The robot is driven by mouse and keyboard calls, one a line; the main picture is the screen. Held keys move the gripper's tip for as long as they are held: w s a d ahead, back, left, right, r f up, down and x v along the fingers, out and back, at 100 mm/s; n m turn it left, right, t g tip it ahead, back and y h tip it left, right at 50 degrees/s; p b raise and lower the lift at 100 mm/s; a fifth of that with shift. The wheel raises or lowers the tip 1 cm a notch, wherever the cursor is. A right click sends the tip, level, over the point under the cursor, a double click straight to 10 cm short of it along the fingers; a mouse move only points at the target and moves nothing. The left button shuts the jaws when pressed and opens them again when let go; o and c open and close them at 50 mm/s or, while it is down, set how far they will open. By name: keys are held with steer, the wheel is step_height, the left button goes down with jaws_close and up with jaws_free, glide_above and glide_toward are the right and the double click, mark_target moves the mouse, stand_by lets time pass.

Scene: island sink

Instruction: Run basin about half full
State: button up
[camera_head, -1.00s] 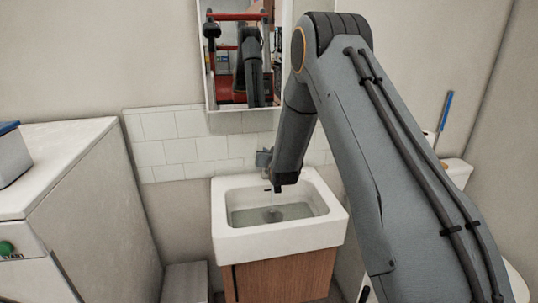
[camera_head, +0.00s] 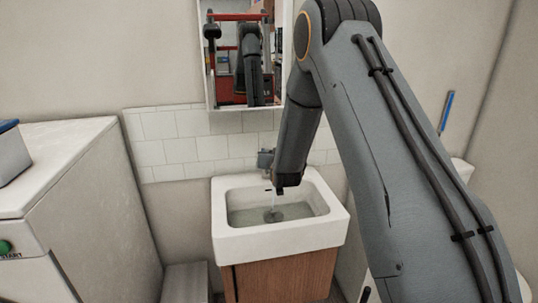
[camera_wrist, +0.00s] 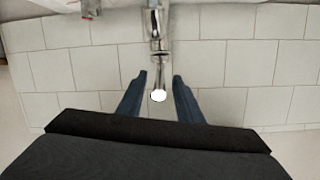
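The white basin (camera_head: 226,243) stands on a wooden cabinet against the tiled wall. Water (camera_head: 290,211) lies in its bottom, and a thin stream falls into it from the tap. The exact level is hard to tell. The chrome tap (camera_wrist: 155,35) shows in the wrist view, with its bright round end lower down. My gripper (camera_wrist: 160,76) is open, with its two dark blue fingers on either side of the tap, apart from each other. In the head view, my gripper (camera_head: 277,190) is above the back of the basin and partly hides the tap.
A mirror (camera_head: 240,60) hangs above the basin. A white machine (camera_head: 80,170) with a green start button stands at the left. A grey box (camera_head: 185,283) sits low beside the cabinet. A blue-handled brush (camera_head: 446,112) stands at the right.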

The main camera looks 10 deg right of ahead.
steer(key=shift+b+v, duration=0.55)
steer(key=shift+v, duration=2.05)
steer(key=s+f+n+g, duration=0.1)
steer(key=s+g, duration=0.6)
steer(key=s, duration=1.3)
steer(key=s+f+n+g, duration=0.1)
steer(key=s+f+g, duration=0.2)
steer(key=s, duration=1.8)
steer(key=g, duration=0.4)
steer(key=shift+n+y, duration=0.3)
steer(key=shift+r, duration=0.1)
stand_by(0.5)
